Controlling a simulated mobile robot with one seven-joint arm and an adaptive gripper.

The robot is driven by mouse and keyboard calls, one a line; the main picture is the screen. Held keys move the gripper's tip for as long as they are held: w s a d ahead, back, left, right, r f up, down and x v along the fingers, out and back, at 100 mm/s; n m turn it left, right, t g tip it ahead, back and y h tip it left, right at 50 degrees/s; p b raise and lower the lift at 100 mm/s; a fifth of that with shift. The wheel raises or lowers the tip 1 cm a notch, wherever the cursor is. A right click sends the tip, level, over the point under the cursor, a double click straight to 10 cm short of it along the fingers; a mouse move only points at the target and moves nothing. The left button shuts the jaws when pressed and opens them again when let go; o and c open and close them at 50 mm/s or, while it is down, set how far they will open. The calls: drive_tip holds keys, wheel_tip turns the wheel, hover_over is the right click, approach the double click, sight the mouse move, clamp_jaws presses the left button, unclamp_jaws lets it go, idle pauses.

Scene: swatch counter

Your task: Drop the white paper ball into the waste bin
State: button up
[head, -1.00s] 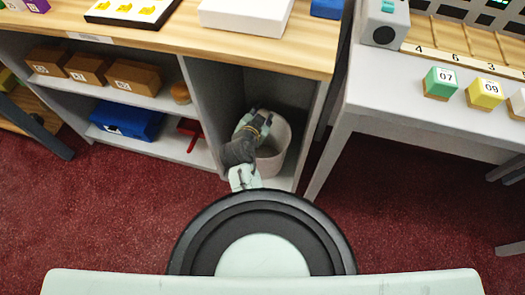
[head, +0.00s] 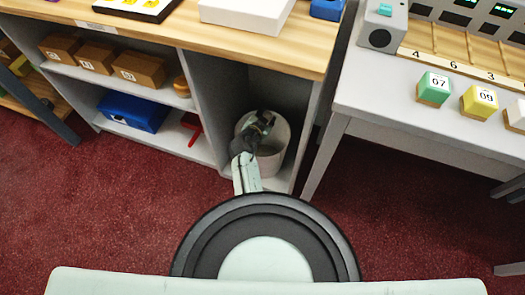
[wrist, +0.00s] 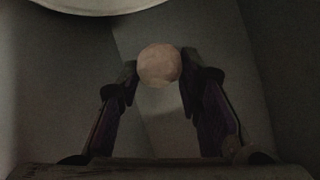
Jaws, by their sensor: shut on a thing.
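The white paper ball (wrist: 159,65) shows in the wrist view as a dim, faceted pale ball between the fingertips. My gripper (wrist: 158,72) is shut on it. In the head view my gripper (head: 265,120) is at the bin in the open compartment under the counter, and it hides the ball. The waste bin (head: 271,164) is light grey and round and stands upright on the compartment floor. My arm and gripper cover part of its rim and left side. A pale curved edge (wrist: 95,6) at the top of the wrist view looks like part of the bin.
The counter top (head: 235,48) overhangs the compartment. Shelves to the left hold several brown boxes (head: 138,69), a blue box (head: 133,110) and a red object (head: 191,127). A grey table (head: 385,112) stands close on the right. The red carpet in front is clear.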

wheel_tip(320, 180, down, 5)
drive_tip(key=shift+r+b, duration=0.1)
drive_tip(key=shift+b, duration=1.05)
drive_tip(key=o, duration=0.8)
drive_tip(key=shift+c, duration=0.2)
drive_tip(key=v, duration=1.2)
drive_tip(key=shift+s, duration=0.1)
